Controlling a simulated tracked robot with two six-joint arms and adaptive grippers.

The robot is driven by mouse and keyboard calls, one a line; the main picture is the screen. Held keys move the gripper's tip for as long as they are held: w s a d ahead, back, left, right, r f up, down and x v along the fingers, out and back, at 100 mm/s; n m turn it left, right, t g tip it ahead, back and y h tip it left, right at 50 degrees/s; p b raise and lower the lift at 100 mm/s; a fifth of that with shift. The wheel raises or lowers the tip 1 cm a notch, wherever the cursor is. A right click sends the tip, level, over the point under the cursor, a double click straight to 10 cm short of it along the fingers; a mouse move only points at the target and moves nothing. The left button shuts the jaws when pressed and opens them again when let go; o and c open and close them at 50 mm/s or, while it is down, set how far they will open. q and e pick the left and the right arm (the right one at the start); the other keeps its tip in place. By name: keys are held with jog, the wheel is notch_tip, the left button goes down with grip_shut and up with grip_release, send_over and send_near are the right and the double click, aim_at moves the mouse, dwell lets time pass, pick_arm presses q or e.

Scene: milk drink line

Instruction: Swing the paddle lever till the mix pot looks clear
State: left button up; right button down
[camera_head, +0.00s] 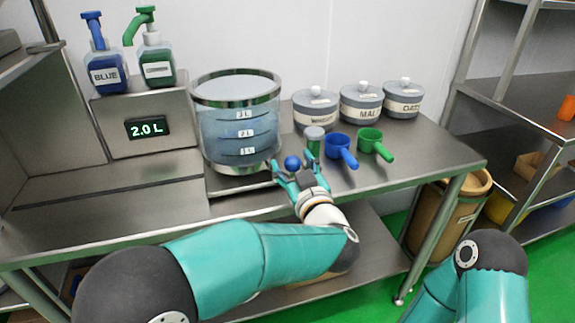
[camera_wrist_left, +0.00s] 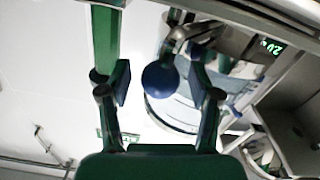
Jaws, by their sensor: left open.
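The mix pot (camera_head: 222,130) is a clear drum with steel bands and level marks, standing on the bench. Its contents look blue-grey and hazy. The paddle lever's blue ball knob (camera_head: 292,162) is low at the pot's right front. It also shows in the left wrist view (camera_wrist_left: 158,80), where a dark stem joins it. My left gripper (camera_head: 297,177) is open, with its fingers on either side of the knob. In the left wrist view (camera_wrist_left: 158,88) gaps show between the knob and the fingers. My right arm is at lower right, its gripper out of view.
A display (camera_head: 148,127) reads 2.0 L under the blue (camera_head: 108,75) and green (camera_head: 156,65) pump bottles. A small green jar (camera_head: 314,146), a blue scoop (camera_head: 341,146) and a green scoop (camera_head: 372,143) stand close right of the gripper. Lidded tubs (camera_head: 316,108) stand behind. The left bench is clear.

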aim_at(293, 158)
pick_arm(q)
notch_tip(293, 158, up, 10)
jog(key=shift+f, duration=0.1)
dwell(0.4)
dwell(0.5)
